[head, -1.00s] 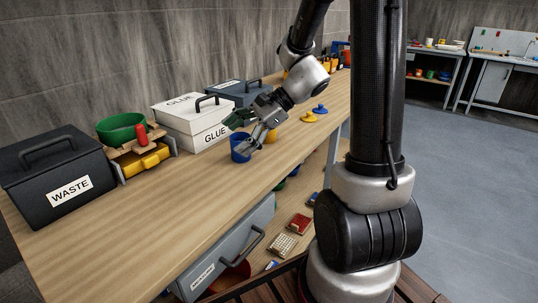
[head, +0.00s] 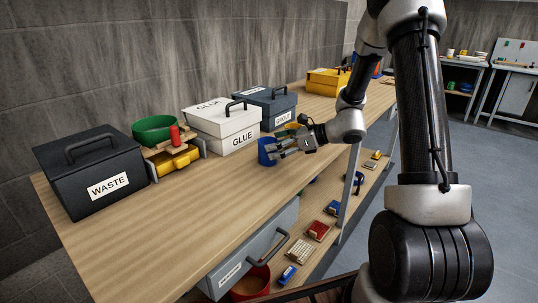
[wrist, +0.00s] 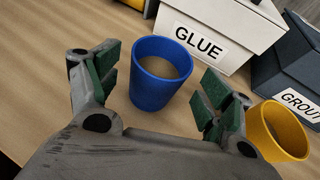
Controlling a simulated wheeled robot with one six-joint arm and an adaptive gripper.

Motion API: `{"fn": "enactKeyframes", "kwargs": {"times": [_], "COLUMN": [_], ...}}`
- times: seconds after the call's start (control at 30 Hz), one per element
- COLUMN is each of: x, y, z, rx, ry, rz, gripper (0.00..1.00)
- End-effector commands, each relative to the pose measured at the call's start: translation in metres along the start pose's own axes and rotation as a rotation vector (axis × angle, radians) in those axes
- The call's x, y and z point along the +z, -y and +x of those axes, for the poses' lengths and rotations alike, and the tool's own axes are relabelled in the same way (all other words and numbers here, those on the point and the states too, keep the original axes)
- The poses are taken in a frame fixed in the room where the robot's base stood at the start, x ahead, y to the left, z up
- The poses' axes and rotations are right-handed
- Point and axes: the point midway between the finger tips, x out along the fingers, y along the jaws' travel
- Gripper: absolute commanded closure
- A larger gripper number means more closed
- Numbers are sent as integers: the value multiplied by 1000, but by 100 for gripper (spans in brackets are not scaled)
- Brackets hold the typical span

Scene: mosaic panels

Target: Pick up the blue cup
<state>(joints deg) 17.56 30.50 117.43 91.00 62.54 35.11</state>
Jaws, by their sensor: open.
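The blue cup (head: 266,152) stands upright on the wooden bench in front of the white GLUE box. In the wrist view the blue cup (wrist: 160,75) sits between my two open fingers, a little beyond their tips, with its open top facing up. My gripper (head: 279,149) comes in low from the right, with its fingertips at the cup. In the wrist view my gripper (wrist: 158,88) shows green finger pads, apart from the cup on both sides. It holds nothing.
A yellow cup (wrist: 277,130) stands just right of my right finger. The white GLUE box (head: 222,126) and the dark GROUT box (head: 265,105) stand behind. A black WASTE box (head: 92,170) and a green bowl (head: 155,129) are farther left. The bench front (head: 190,215) is clear.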

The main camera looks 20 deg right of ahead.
Motion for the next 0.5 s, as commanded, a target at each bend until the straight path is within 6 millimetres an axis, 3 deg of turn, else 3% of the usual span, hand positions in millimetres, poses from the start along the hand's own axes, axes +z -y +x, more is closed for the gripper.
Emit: {"fn": "enactKeyframes", "kwargs": {"times": [0.2,0.4,0.5], "x": [1,2,2], "y": [-2,-1,-1], "z": [31,32,32], "rx": [3,1,1], "ry": [-1,0,0], "rz": [0,-1,-1], "gripper": [20,20,36]}}
